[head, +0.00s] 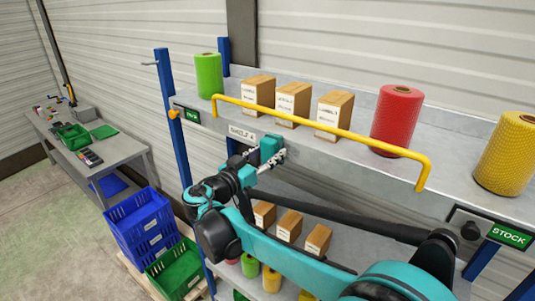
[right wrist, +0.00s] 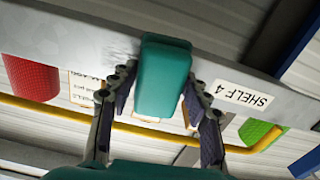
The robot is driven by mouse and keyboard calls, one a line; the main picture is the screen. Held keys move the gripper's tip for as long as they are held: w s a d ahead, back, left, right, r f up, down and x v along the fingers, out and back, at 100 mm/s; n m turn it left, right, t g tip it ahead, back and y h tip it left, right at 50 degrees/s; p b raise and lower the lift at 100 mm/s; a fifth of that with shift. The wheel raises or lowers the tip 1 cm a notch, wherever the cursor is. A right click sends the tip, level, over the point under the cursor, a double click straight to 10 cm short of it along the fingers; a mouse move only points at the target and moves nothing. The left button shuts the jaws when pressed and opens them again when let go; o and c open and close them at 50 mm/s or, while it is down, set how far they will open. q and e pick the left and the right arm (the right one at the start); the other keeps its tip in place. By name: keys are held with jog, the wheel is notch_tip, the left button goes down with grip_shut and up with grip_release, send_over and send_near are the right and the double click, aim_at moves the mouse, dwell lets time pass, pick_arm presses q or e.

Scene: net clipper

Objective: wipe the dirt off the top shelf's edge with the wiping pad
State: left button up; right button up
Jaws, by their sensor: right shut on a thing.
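My right gripper (head: 265,163) is shut on the teal wiping pad (head: 271,147), a block held at the front edge of the top shelf (head: 375,168). In the right wrist view the fingers (right wrist: 160,90) grip the pad (right wrist: 163,72) from both sides, and its far end overlaps the grey shelf edge (right wrist: 70,36). Whether it touches the edge I cannot tell. Faint dark smudges (right wrist: 120,47) show on the edge right beside the pad. The pad is just right of the "SHELF 4" label (head: 242,133) in the head view. My left gripper is not in view.
A yellow rail (head: 320,128) runs along the shelf front. Behind it stand cartons (head: 293,102) and green (head: 208,76), red (head: 396,120) and yellow (head: 505,155) rolls. Below are more cartons (head: 289,226). Crates (head: 143,222) and a workbench (head: 110,150) stand left.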

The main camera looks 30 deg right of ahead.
aim_at(292, 153)
jog(key=shift+s+d, duration=0.3)
jog(key=shift+s, duration=0.6)
jog(key=shift+s+d, duration=0.3)
jog(key=shift+s, duration=0.55)
jog(key=shift+s+d+p, duration=0.35)
jog(key=shift+s+p, duration=0.1)
jog(key=shift+s, duration=0.15)
jog(key=shift+s+d, duration=0.3)
jog(key=shift+s, duration=0.2)
jog(key=shift+s+d, duration=0.25)
jog(key=shift+s, duration=0.25)
jog(key=shift+w+a, duration=0.55)
jog(key=shift+w, duration=0.5)
jog(key=w, duration=0.1)
jog(key=w+a+b, duration=0.1)
jog(key=shift+w+a, duration=0.1)
jog(key=shift+w, duration=0.3)
jog(key=shift+w+a+b, duration=0.15)
jog(key=shift+w+a, duration=0.1)
jog(key=shift+w, duration=0.3)
jog(key=shift+w+a+b, duration=0.15)
jog(key=shift+w+a, duration=0.05)
jog(key=shift+w, duration=0.35)
